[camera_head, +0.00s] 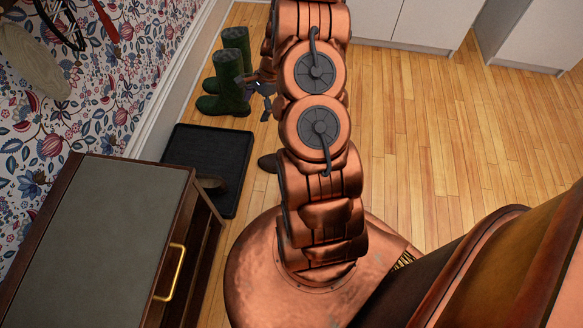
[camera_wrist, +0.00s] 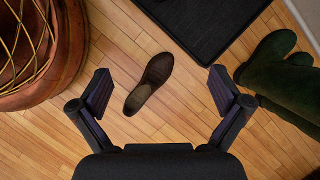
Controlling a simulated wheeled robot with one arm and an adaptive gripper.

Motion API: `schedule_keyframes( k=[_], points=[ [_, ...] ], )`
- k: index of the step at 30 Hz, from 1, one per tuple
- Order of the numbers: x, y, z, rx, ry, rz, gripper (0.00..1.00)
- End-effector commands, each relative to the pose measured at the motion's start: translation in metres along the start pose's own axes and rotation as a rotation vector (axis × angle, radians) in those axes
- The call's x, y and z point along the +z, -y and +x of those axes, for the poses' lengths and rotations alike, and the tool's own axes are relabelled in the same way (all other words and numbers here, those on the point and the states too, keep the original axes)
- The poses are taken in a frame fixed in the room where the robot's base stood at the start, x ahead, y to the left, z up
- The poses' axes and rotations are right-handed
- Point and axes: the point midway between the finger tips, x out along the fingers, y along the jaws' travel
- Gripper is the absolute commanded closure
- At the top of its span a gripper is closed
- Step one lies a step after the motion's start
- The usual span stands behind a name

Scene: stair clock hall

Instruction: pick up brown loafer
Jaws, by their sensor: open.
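A brown loafer (camera_wrist: 150,84) lies on the wooden floor in the wrist view, its opening facing up. In the head view only its tip (camera_head: 267,162) shows, the rest hidden behind my arm. My gripper (camera_wrist: 161,90) is open and empty above the floor, with the loafer between its two spread fingers in the picture and clear floor showing on both sides of it. In the head view my gripper (camera_head: 264,89) is partly hidden by the arm, near the green boots.
A black boot tray (camera_head: 237,148) lies by the wall, with a dark brown shoe (camera_head: 213,186) on it, partly hidden by the cabinet (camera_head: 100,245). Green boots (camera_head: 228,88) stand beyond the tray and show at the wrist view's right (camera_wrist: 285,70). Floor at right is clear.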

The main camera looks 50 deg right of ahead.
Motion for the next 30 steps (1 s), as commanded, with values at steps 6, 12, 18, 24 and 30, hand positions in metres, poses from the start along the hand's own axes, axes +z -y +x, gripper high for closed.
schedule_keyframes(
  k=[6,12,18,24,30],
  points=[
    [-0.102,-0.007,0.082,-0.049,0.003,0.251,0.00],
    [-0.185,-0.026,0.147,-0.089,0.003,0.473,0.00],
    [-0.246,-0.048,0.195,-0.119,-0.005,0.638,0.00],
    [-0.268,-0.059,0.214,-0.131,-0.009,0.709,0.00],
    [-0.271,-0.059,0.232,-0.129,-0.008,0.715,0.00]
  ],
)
